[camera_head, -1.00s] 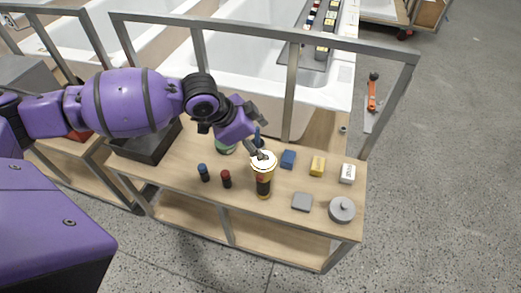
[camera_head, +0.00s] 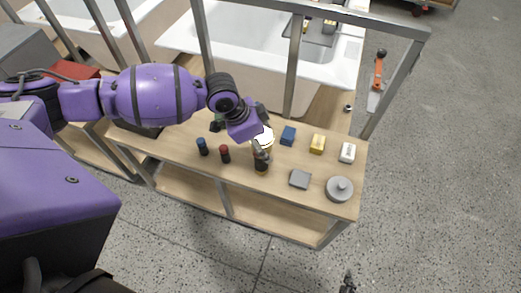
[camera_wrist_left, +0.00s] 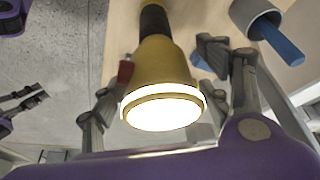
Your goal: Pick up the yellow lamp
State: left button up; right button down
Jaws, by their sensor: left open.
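The yellow lamp (camera_head: 262,168) stands upright on the wooden bench in the head view, its lit white end up. In the left wrist view the lamp (camera_wrist_left: 165,65) is yellow with a dark grip and a glowing face towards the camera. My left gripper (camera_head: 262,138) is at the lamp's upper part and hides some of it. In the left wrist view its open fingers (camera_wrist_left: 165,92) lie on either side of the lamp head. Contact cannot be told. My right gripper (camera_head: 348,283) shows only partly at the bottom of the head view, away from the bench.
To the right lie blue (camera_head: 288,135), yellow (camera_head: 317,144), white (camera_head: 347,153) and grey (camera_head: 300,179) blocks and a round grey part (camera_head: 340,189). Metal frame bars (camera_head: 296,70) rise behind.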

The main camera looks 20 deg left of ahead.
pick_arm(q)
jog(key=c, duration=1.7)
jog(key=shift+w, duration=0.1)
